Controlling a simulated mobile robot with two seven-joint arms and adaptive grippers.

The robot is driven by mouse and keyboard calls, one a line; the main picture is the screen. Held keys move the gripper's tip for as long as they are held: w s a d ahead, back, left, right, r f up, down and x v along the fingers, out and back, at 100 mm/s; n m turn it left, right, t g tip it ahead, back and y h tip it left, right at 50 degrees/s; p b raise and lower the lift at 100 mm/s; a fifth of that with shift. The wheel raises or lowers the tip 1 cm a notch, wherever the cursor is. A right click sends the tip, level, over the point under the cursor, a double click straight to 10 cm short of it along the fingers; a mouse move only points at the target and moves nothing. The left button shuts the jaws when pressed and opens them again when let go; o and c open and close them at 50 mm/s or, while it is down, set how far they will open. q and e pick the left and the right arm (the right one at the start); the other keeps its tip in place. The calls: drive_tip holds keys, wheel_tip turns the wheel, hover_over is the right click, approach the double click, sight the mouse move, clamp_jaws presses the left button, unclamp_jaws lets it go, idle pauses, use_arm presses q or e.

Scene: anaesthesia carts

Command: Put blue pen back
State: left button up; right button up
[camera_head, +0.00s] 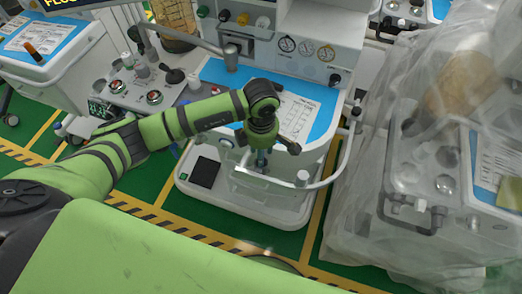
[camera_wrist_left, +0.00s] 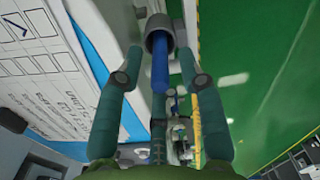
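The blue pen (camera_wrist_left: 160,72) stands out of a grey cylindrical holder (camera_wrist_left: 158,36) in the left wrist view. Its upper part lies between the two fingers of my left gripper (camera_wrist_left: 161,57), with a visible gap on each side. The gripper is open and does not appear to touch the pen. In the head view my left gripper (camera_head: 262,158) points down at the front of the middle cart (camera_head: 320,165). The pen and holder cannot be made out clearly there. My right gripper is in neither view.
A printed checklist (camera_head: 297,115) lies on the cart's blue top. A clear rail or bin (camera_head: 270,190) runs along the cart's front. A plastic-draped cart (camera_head: 400,190) stands close on the right.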

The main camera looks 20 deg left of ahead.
use_arm(q)
wheel_tip(320, 180, up, 10)
drive_tip(key=b, duration=0.3)
drive_tip(key=shift+w, duration=0.1)
drive_tip(key=shift+r, duration=0.65)
